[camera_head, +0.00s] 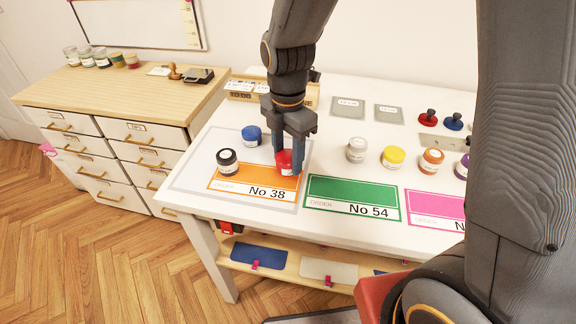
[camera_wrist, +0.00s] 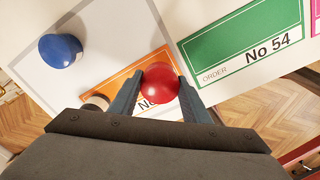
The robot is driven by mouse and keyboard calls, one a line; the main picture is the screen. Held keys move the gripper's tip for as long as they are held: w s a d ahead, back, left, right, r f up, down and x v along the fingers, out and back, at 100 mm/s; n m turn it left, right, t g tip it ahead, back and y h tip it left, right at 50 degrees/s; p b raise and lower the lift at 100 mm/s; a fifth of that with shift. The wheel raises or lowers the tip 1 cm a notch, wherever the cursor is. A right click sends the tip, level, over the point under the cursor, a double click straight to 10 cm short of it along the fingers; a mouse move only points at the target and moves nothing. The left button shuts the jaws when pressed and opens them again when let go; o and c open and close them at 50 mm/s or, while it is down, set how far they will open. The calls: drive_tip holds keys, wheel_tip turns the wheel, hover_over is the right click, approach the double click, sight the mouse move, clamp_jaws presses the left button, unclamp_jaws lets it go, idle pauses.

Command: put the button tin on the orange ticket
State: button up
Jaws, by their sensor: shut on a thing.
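My gripper (camera_head: 288,160) is shut on a red-lidded tin (camera_head: 285,164) with a pale label. The red lid (camera_wrist: 160,83) shows between the fingers in the wrist view. The tin is upright at the back right part of the orange ticket (camera_head: 242,189), marked No 38. I cannot tell whether its base touches the ticket. A black-lidded tin (camera_head: 227,161) stands at the ticket's back left. In the wrist view it is mostly hidden by my gripper. A blue-lidded tin (camera_head: 251,136) stands behind the ticket on the grey-bordered mat (camera_head: 190,172).
A green ticket (camera_head: 340,192) and a pink ticket (camera_head: 437,206) lie to the right. White (camera_head: 356,150), yellow (camera_head: 393,158) and orange (camera_head: 431,161) tins stand behind them. A wooden box of cards (camera_head: 242,91) and grey plates (camera_head: 348,107) are at the back.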

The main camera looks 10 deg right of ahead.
sight(288, 168)
drive_tip(key=shift+f+p, duration=0.3)
drive_tip(key=shift+f, duration=1.45)
drive_tip(key=shift+f, duration=0.15)
drive_tip(key=o, duration=1.1)
